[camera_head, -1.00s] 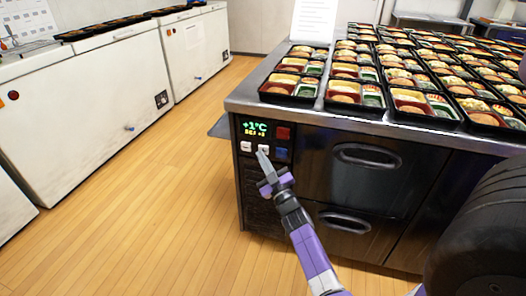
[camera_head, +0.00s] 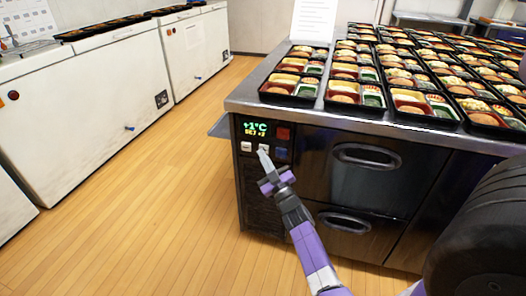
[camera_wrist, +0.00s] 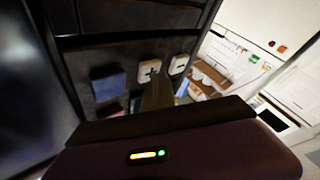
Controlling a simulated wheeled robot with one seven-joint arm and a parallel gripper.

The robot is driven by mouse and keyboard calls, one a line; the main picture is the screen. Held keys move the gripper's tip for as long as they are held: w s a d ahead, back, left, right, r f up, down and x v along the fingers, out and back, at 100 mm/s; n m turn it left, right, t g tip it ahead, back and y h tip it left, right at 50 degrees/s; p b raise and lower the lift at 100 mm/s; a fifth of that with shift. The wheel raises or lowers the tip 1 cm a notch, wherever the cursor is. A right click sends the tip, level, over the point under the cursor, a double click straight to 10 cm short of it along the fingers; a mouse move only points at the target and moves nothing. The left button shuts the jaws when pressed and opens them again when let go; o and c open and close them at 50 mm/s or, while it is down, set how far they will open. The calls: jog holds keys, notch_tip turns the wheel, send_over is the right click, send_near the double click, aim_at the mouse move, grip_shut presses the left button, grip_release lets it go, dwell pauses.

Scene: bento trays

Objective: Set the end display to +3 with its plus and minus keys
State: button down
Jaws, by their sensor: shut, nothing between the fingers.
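The end display (camera_head: 255,129) on the counter's left end panel shows a large green "+1°C". A smaller yellow "SET" line below it looks like +2, but is hard to read. Under it are two white keys: the left one (camera_head: 246,147) and the plus key (camera_head: 263,148), partly hidden by my fingertips. In the wrist view the plus key (camera_wrist: 148,70) shows its cross, and the other white key (camera_wrist: 178,64) has an unclear mark. My gripper (camera_head: 264,153) is shut and empty, its tips at the plus key; I cannot tell whether they touch it.
A red key (camera_head: 283,133) and a blue key (camera_head: 281,153) sit right of the display and white keys. Drawer handles (camera_head: 366,156) stick out to the right. Bento trays (camera_head: 291,87) cover the steel counter (camera_head: 262,99). The wooden floor (camera_head: 165,180) to the left is clear.

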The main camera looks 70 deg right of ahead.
jog(key=shift+a, duration=0.9)
jog(key=shift+a+b, duration=0.1)
jog(key=shift+b, duration=0.2)
jog(key=shift+s+a+b, duration=0.15)
jog(key=shift+a+b, duration=0.35)
jog(key=shift+a, duration=0.7)
jog(key=shift+s+a+b, duration=0.1)
jog(key=shift+a+b, duration=0.4)
jog(key=shift+a, duration=0.7)
dwell(1.4)
